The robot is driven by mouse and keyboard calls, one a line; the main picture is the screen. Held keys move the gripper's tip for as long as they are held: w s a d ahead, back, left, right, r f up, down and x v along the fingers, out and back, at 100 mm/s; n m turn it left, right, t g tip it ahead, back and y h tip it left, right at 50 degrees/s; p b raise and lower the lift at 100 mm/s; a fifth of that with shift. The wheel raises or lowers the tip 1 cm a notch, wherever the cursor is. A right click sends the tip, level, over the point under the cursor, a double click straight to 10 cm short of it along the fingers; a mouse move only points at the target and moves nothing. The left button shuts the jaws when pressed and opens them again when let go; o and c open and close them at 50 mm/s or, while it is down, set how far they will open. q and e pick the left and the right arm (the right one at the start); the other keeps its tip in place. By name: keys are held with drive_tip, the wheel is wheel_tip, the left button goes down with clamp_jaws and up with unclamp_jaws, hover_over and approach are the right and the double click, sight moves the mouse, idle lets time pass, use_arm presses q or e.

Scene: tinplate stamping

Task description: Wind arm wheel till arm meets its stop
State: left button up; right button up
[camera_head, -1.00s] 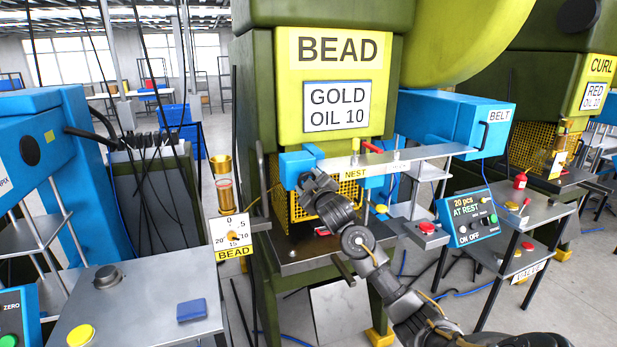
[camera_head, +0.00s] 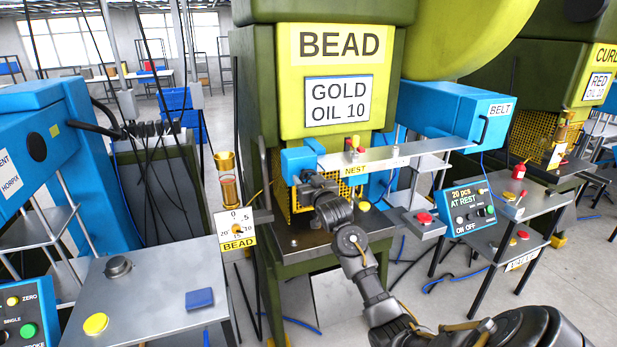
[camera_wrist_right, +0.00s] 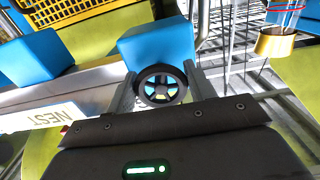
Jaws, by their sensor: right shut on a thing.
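The arm wheel (camera_wrist_right: 161,86) is a small dark-rimmed wheel with blue and yellow showing between its spokes. It sits in front of a blue block (camera_wrist_right: 158,45) in the right wrist view. My right gripper (camera_wrist_right: 162,88) is shut on it, one finger on each side of the rim. In the head view my right gripper (camera_head: 314,184) is at the blue housing (camera_head: 300,163) and hides the wheel. A grey rail (camera_head: 400,155) labelled NEST runs right from there. Small red and yellow pieces (camera_head: 354,144) stand close together on it; I cannot tell whether they touch. My left gripper is out of view.
The green BEAD press (camera_head: 338,60) rises behind the rail. A control box (camera_head: 468,209) reading AT REST stands at right. A dial card (camera_head: 235,228) and a grey table (camera_head: 150,300) with a blue block (camera_head: 199,298) are at left.

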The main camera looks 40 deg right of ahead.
drive_tip(key=shift+f+m, duration=0.1)
drive_tip(key=shift+m, duration=0.3)
drive_tip(key=o, duration=0.7)
drive_tip(key=b+v, duration=0.3)
drive_tip(key=v, duration=0.7)
drive_tip(key=shift+s+a, duration=0.2)
drive_tip(key=shift+s, duration=0.15)
